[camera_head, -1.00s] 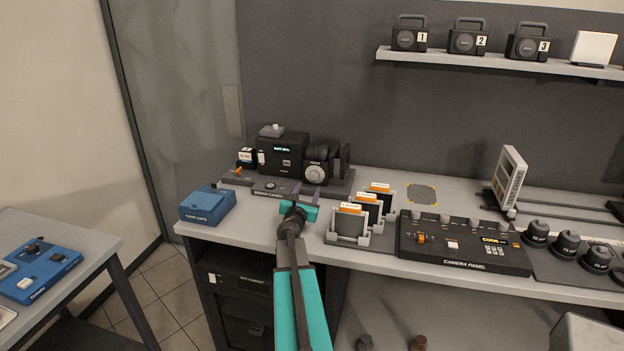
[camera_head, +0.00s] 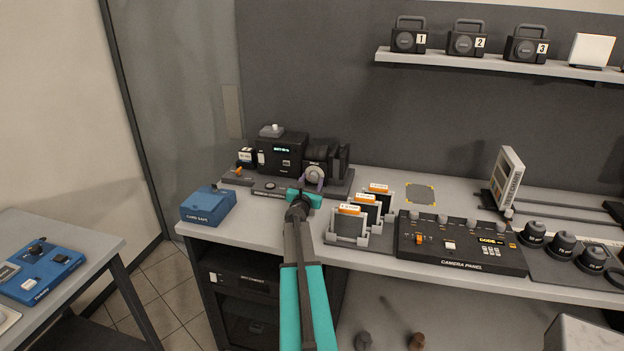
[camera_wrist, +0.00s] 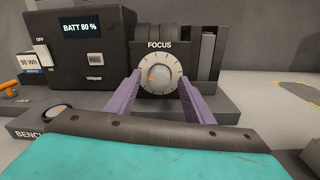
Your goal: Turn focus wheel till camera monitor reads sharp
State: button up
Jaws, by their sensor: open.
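The black camera (camera_head: 280,154) stands on the bench at the back left. Its small lit screen (camera_wrist: 82,28) reads "BATT 80 %" in the wrist view. The focus wheel (camera_wrist: 159,74) is a pale ridged dial with a grey hub and an orange mark on the hub's left, under the word FOCUS. The wheel also shows in the head view (camera_head: 315,173). My gripper (camera_head: 312,185) is open in front of the wheel. Its purple fingers (camera_wrist: 160,94) point at it, one on each side; whether they touch it, I cannot tell. Nothing is held.
A REC button (camera_wrist: 96,59) and an OFF/ON switch (camera_wrist: 41,58) are left of the wheel. A blue card safe (camera_head: 208,205) stands at front left. Cards in grey holders (camera_head: 350,228) and the camera panel (camera_head: 462,243) are at right.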

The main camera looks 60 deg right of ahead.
jog(key=shift+x, duration=0.8)
jog(key=shift+c, duration=0.5)
jog(key=c, duration=1)
